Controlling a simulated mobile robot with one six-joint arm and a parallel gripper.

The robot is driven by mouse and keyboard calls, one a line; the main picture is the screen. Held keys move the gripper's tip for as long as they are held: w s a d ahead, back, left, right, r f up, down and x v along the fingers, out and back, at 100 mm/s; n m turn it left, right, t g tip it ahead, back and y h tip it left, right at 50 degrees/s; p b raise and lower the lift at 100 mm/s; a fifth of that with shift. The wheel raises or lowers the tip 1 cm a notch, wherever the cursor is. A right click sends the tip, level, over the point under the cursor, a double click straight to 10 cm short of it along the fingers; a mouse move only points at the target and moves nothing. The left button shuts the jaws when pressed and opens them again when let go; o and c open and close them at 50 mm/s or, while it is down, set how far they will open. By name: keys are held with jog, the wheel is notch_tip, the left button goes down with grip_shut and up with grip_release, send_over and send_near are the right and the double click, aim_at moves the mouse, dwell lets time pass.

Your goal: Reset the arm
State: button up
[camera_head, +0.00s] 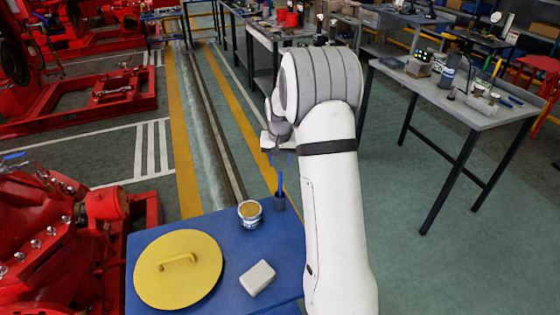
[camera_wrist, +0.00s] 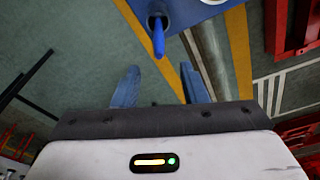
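My white arm rises from the bottom of the head view and bends over at the top. My gripper (camera_head: 280,160) hangs at the left of the bend, partly hidden by the wrist, above the far edge of the blue table (camera_head: 222,238). In the wrist view my gripper (camera_wrist: 160,67) shows two blue fingers apart, with only floor between them. A blue stick (camera_head: 280,182) stands in a dark cup (camera_head: 280,203) at the table's far right corner. The stick also shows beyond the fingers in the wrist view (camera_wrist: 158,40).
A yellow lid (camera_head: 180,285) with a handle, a white block (camera_head: 258,278) and a round tin (camera_head: 249,213) rest on the blue table. Red machinery (camera_head: 50,240) stands at left. A grey workbench (camera_head: 440,85) with tools stands at right. Open floor lies between.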

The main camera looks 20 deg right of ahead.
jog(key=s+a+r+n, duration=0.1)
jog(key=s+a+r, duration=0.3)
jog(key=s+r, duration=0.25)
jog(key=s+a+r+n, duration=0.1)
jog(key=s+a+r, duration=0.35)
jog(key=s, duration=0.35)
jog(key=s+a+r+n, duration=0.1)
jog(key=s+a, duration=0.1)
jog(key=s, duration=0.7)
jog(key=s+a+r+n+t, duration=0.1)
jog(key=s+a, duration=0.1)
jog(key=s, duration=0.7)
jog(key=shift+s+r+n+y, duration=0.25)
jog(key=shift+s+n+y, duration=0.05)
jog(key=shift+s, duration=0.1)
